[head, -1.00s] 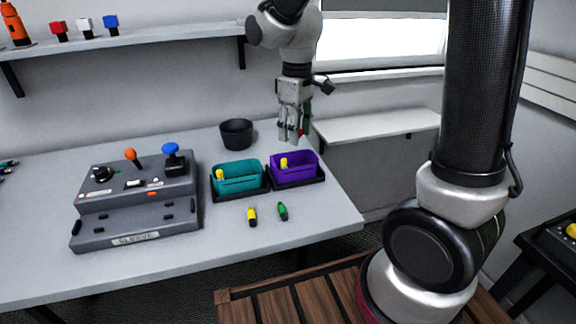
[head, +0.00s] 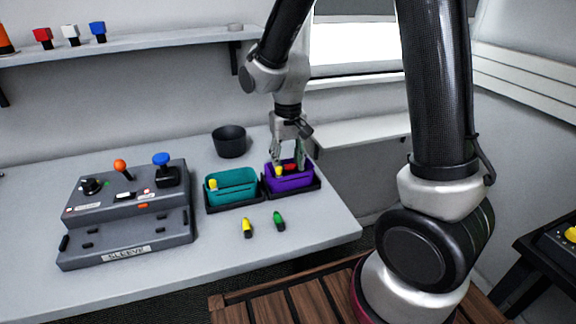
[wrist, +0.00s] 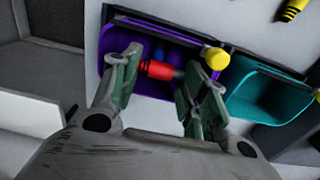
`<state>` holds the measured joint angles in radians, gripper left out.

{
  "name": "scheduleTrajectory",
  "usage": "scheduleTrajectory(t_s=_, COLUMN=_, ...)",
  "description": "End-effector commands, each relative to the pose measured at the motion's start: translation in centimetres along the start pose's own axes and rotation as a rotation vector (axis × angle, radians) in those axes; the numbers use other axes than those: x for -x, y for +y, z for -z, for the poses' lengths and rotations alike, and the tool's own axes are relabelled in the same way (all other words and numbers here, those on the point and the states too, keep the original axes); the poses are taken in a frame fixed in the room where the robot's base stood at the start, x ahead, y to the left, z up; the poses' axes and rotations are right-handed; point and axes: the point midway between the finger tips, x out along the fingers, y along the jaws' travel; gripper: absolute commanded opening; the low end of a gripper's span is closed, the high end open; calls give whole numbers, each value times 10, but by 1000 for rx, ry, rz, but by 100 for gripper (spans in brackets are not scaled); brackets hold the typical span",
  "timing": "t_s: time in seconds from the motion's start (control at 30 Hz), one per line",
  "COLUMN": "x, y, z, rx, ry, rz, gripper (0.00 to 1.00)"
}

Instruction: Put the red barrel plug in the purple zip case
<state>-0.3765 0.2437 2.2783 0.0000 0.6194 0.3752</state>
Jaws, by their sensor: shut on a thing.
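The red barrel plug (wrist: 163,71) is between the fingers of my gripper (wrist: 162,82) in the wrist view, and they are shut on it. In the head view the red plug (head: 290,167) shows between the fingertips (head: 288,162), at the opening of the purple zip case (head: 290,183). The wrist view shows the purple case (wrist: 116,58) around and below the plug. I cannot tell whether the plug touches the case floor. A yellow knob (wrist: 215,57) sits at the case's rim close by my right finger.
A teal case (head: 232,188) stands left of the purple one. A yellow plug (head: 247,227) and a green plug (head: 279,221) lie in front. A black cup (head: 230,141) stands behind. The grey control box (head: 130,215) is at left.

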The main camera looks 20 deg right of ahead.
Motion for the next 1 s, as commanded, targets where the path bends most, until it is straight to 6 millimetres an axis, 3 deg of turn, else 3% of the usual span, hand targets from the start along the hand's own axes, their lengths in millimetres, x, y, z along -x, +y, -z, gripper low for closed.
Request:
scheduleTrajectory(t_s=0.13, x=-14, y=0, z=0, rx=0, ry=-1, rz=0, gripper=24)
scheduleTrajectory(t_s=0.87, x=-26, y=0, z=0, rx=1, ry=0, rz=0, gripper=24)
scheduleTrajectory(t_s=0.9, x=-26, y=0, z=0, rx=1, ry=0, rz=0, gripper=47)
scheduleTrajectory(t_s=1.0, x=-26, y=0, z=0, rx=1, ry=0, rz=0, gripper=65)
